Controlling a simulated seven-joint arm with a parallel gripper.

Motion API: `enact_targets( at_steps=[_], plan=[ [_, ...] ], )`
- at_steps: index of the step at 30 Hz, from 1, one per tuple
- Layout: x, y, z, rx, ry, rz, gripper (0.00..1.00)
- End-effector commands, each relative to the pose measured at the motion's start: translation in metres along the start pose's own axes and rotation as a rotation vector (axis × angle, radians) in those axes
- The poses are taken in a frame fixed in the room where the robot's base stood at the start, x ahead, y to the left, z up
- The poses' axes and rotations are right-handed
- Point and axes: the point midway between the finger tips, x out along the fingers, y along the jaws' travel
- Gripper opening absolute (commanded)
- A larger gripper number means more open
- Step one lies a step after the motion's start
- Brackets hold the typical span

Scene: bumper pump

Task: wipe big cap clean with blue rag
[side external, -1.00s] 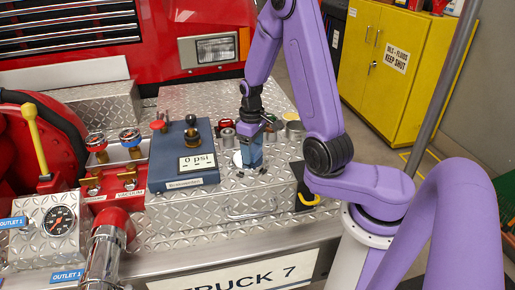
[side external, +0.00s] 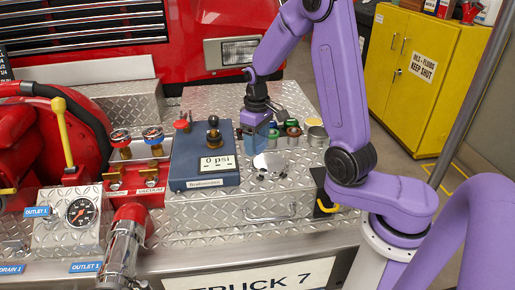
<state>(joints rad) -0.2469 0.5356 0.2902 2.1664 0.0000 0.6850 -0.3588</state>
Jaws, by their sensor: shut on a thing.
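My gripper (side external: 256,122) is above the diamond-plate deck, just right of the blue gauge box. It is shut on a translucent-looking blue thing, which looks like the blue rag (side external: 254,117); its outline blends with the fingers. A round silver disc (side external: 269,161), which looks like the big cap, lies on the deck below and slightly right of my gripper. Small dark pieces sit around its lower edge. My gripper and the rag are apart from it. Whether any dirt is on it is too small to tell.
Several small coloured caps (side external: 292,124) and a silver cylinder (side external: 317,135) stand right of my gripper. A black holder with a yellow handle (side external: 325,207) is at the deck's right edge.

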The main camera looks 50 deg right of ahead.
Motion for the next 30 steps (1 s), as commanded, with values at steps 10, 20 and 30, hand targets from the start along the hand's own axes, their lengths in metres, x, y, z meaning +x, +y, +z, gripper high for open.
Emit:
enact_targets(
  at_steps=[10, 20, 30],
  plan=[
    [-0.030, 0.000, 0.000, -0.001, 0.002, 0.001, 0.37],
    [-0.033, 0.000, 0.000, 0.000, 0.000, 0.000, 0.37],
    [-0.033, 0.001, 0.002, 0.006, 0.000, 0.000, 0.37]
  ],
)
